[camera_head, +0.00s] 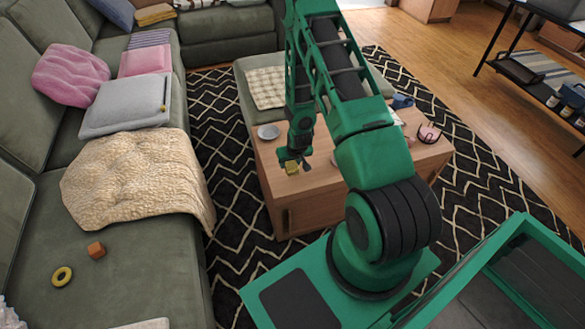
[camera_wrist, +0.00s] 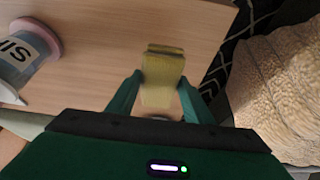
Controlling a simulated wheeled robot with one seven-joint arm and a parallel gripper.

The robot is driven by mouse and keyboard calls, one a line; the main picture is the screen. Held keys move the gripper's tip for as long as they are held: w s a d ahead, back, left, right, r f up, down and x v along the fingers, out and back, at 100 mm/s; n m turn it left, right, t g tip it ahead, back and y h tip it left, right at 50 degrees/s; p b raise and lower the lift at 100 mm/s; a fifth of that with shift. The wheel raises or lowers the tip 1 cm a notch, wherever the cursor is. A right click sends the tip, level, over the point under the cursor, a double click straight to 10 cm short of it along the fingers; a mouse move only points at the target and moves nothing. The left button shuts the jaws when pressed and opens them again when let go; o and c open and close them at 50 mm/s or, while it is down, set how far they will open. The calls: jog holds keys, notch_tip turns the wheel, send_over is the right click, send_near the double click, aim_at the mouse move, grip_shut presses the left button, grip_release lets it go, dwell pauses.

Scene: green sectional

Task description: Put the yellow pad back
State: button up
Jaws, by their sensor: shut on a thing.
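The yellow pad (camera_wrist: 163,70) is a small block between the two green fingers of my gripper (camera_wrist: 160,88) in the wrist view. My gripper is shut on it. In the head view my gripper (camera_head: 297,158) hangs over the front left part of the wooden table (camera_head: 330,200), with the yellow pad (camera_head: 291,168) at its tip. The pad looks close to the table top, but I cannot tell whether it touches it.
A small pale dish (camera_head: 268,132) sits on the table behind the pad. A labelled container with a pink rim (camera_wrist: 30,50) is at the wrist view's left. A blue mug (camera_head: 401,101) and a pink item (camera_head: 429,132) stand on the table's right. A green sofa (camera_head: 150,240) with a beige blanket (camera_head: 135,180) is left.

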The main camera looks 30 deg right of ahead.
aim_at(292, 167)
jog(key=shift+w+d+f, duration=0.4)
jog(key=shift+d, duration=0.15)
jog(key=shift+f, duration=2)
jog(key=shift+f, duration=0.1)
jog(key=o, duration=1)
